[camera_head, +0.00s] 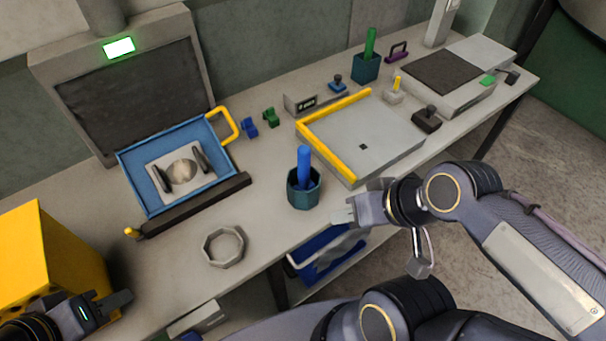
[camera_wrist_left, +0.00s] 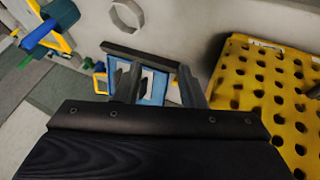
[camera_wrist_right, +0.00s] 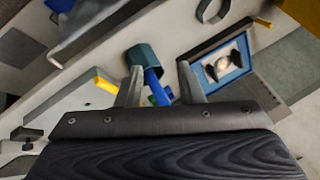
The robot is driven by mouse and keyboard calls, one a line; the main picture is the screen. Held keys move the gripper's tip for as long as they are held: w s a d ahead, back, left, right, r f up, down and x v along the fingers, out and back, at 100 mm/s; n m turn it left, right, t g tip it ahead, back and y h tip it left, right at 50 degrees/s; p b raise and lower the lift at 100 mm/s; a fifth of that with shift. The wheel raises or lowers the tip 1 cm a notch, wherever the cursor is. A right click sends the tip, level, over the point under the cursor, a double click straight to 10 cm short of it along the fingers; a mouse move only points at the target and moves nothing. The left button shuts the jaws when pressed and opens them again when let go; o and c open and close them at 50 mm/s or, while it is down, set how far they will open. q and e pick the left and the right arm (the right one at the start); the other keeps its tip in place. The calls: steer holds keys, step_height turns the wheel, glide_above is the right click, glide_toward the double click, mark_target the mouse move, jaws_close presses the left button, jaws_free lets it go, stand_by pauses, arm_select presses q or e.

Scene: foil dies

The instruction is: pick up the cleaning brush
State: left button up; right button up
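A blue handle (camera_head: 304,168), likely the cleaning brush, stands upright in a dark teal hexagonal cup (camera_head: 304,195) near the table's front edge. Its lower end is hidden in the cup. The handle (camera_wrist_right: 153,88) and cup (camera_wrist_right: 143,57) also show in the right wrist view, beyond and between the fingers. My right gripper (camera_head: 350,211) is just right of the cup, open and empty, not touching it. A green handle (camera_head: 370,42) stands in another teal holder (camera_head: 366,67) at the back. My left gripper (camera_head: 122,300) is at lower left by the yellow box; its fingers are apart and empty (camera_wrist_left: 158,85).
A blue tray (camera_head: 127,172) with a metal part stands left of the cup. A grey ring (camera_head: 223,246) lies near the front edge. A yellow-edged plate (camera_head: 390,135) is to the right. A yellow perforated box (camera_head: 65,240) is at left; a blue bin (camera_head: 300,262) is below.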

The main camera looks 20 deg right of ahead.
steer(key=shift+o, duration=0.3)
steer(key=shift+o, duration=1.7)
steer(key=shift+w+d+r+n, duration=0.15)
steer(key=shift+w+n, duration=0.15)
steer(key=shift+n, duration=0.2)
steer(key=n+g+h+b, duration=0.4)
steer(key=n+g+b, duration=0.15)
steer(key=n, duration=1.75)
glide_above(304, 161)
steer(key=w, duration=0.2)
steer(key=shift+d+p, duration=0.3)
steer(key=shift+w+n, duration=0.1)
steer(key=shift+n, duration=0.4)
steer(key=shift+f, duration=0.5)
steer(key=shift+s+f, duration=0.2)
steer(key=shift+f, duration=1.55)
steer(key=shift+s+f, duration=0.2)
steer(key=shift+f, duration=1.5)
